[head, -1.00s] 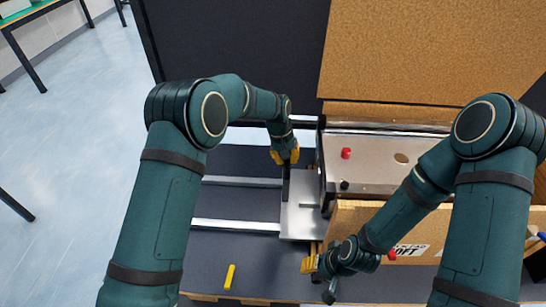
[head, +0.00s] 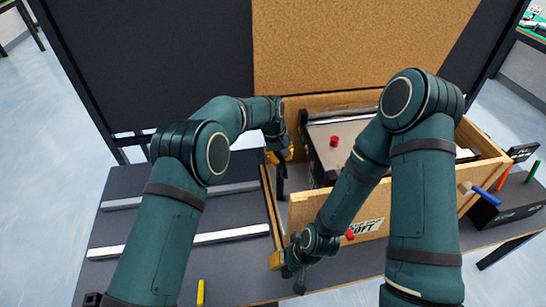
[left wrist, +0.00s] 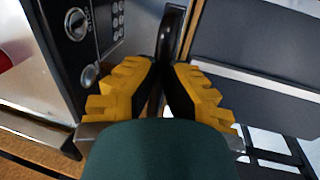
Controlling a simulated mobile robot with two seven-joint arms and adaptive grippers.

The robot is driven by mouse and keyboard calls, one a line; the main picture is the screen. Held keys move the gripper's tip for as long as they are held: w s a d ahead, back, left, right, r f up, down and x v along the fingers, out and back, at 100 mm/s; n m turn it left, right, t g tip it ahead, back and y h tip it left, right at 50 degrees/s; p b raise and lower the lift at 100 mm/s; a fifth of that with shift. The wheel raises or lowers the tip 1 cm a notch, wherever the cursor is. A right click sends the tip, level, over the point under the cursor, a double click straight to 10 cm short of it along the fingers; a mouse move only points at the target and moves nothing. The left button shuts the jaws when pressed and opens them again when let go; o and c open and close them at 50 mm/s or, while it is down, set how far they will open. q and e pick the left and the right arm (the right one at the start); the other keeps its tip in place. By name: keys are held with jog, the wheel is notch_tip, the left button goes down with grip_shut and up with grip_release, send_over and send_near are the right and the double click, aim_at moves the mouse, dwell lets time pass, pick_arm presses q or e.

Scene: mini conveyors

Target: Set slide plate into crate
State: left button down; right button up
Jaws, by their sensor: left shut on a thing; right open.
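My left gripper (head: 279,155) is shut on the slide plate's upright black handle (head: 281,184), near the left end of the wooden crate (head: 304,211). The handle also shows between the yellow fingertips in the left wrist view (left wrist: 174,38). The plate's flat metal part cannot be made out now, so I cannot tell whether it lies inside the crate or beside it. My right gripper (head: 280,262) is open and low in front of the crate's front left corner.
A metal-topped unit with a red knob (head: 334,141) sits in the crate. Silver rails (head: 185,242) cross the dark table (head: 140,220) at left. A yellow piece (head: 200,292) lies near the front. A black holder with coloured handles (head: 505,210) stands at right.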

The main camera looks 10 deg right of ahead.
pick_arm(q)
jog(key=shift+s+d+f, duration=0.2)
jog(key=shift+d+f, duration=0.05)
jog(key=shift+f, duration=0.05)
jog(key=c, duration=1)
grip_release()
jog(key=shift+w, duration=0.1)
jog(key=shift+o, duration=0.2)
jog(key=shift+r, duration=0.1)
jog(key=shift+r, duration=0.1)
jog(key=shift+w+r, duration=0.1)
jog(key=shift+r, duration=0.2)
notch_tip(320, 180, up, 11)
jog(key=a, duration=0.2)
jog(key=shift+a, duration=0.15)
jog(key=shift+f, duration=0.1)
